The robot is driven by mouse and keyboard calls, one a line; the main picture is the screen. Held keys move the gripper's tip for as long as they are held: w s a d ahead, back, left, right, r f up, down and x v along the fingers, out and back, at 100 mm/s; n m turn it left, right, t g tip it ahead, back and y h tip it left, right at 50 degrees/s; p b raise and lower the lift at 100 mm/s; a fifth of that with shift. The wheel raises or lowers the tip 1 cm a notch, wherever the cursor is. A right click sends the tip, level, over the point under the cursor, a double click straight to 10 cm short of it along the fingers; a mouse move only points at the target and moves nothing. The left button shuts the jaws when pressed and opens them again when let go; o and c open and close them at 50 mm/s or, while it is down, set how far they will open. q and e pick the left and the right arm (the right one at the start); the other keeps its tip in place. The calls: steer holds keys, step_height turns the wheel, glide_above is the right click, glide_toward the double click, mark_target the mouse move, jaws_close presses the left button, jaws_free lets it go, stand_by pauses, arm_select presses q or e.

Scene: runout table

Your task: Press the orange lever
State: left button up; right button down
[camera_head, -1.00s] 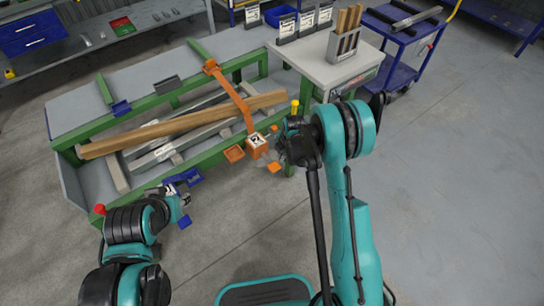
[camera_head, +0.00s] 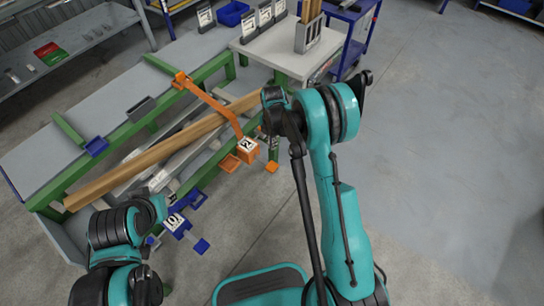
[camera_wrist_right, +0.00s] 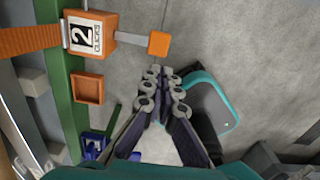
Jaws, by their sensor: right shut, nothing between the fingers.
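The orange lever is a small orange pad (camera_wrist_right: 158,44) on a grey rod from an orange box (camera_wrist_right: 90,30) with a white label marked 2. In the head view the pad (camera_head: 272,167) and box (camera_head: 248,147) are at the table's front right corner, left of my right arm. My right gripper (camera_wrist_right: 166,71) is shut and empty. In the right wrist view its fingertips appear just below the pad, apart from it in the picture; the depth gap is unclear. In the head view this gripper is mostly hidden by its arm. My left gripper (camera_head: 160,187) is partly hidden and unclear.
An orange tray (camera_wrist_right: 88,88) hangs beside the box. A blue labelled box (camera_head: 177,224) with blue pads is near my left arm. A long wooden beam (camera_head: 150,160) lies along the green-framed table (camera_head: 70,190). Floor to the right is clear.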

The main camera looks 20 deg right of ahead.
mark_target(272, 166)
step_height(272, 166, down, 14)
steer(key=b, duration=0.5)
steer(key=shift+r, duration=0.15)
